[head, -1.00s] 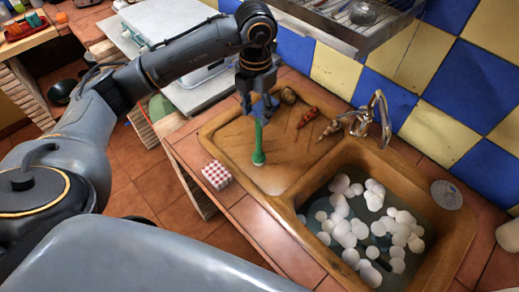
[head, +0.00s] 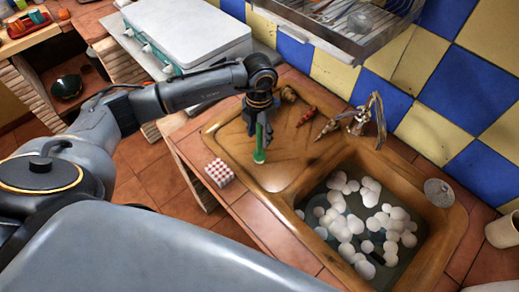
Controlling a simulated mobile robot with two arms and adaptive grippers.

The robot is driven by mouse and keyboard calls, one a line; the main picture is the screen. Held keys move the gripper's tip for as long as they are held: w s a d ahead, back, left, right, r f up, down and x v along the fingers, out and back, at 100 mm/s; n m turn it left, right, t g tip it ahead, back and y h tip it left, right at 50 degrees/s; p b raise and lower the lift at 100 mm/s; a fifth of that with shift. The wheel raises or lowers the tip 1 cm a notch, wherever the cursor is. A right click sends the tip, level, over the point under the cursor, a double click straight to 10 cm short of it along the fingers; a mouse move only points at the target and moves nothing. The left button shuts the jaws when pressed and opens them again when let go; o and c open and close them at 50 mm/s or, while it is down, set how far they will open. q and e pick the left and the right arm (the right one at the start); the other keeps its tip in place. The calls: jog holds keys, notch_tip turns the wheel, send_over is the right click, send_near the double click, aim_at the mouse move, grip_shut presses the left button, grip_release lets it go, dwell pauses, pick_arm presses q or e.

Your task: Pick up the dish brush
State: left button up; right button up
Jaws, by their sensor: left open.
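The green dish brush (head: 259,153) stands upright on the wooden drainboard left of the sink basin, its round end downward. My left gripper (head: 259,135) points down over it, with the fingers on either side of the brush's handle. The fingers are open. The upper part of the handle is mostly hidden by the gripper. My right gripper is not in view.
The sink basin (head: 318,238) holds water with white foam balls. A red-checked box (head: 219,172) stands at the counter's front left. A dish rack (head: 345,40) hangs above.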

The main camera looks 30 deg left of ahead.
pick_arm(q)
grip_shut()
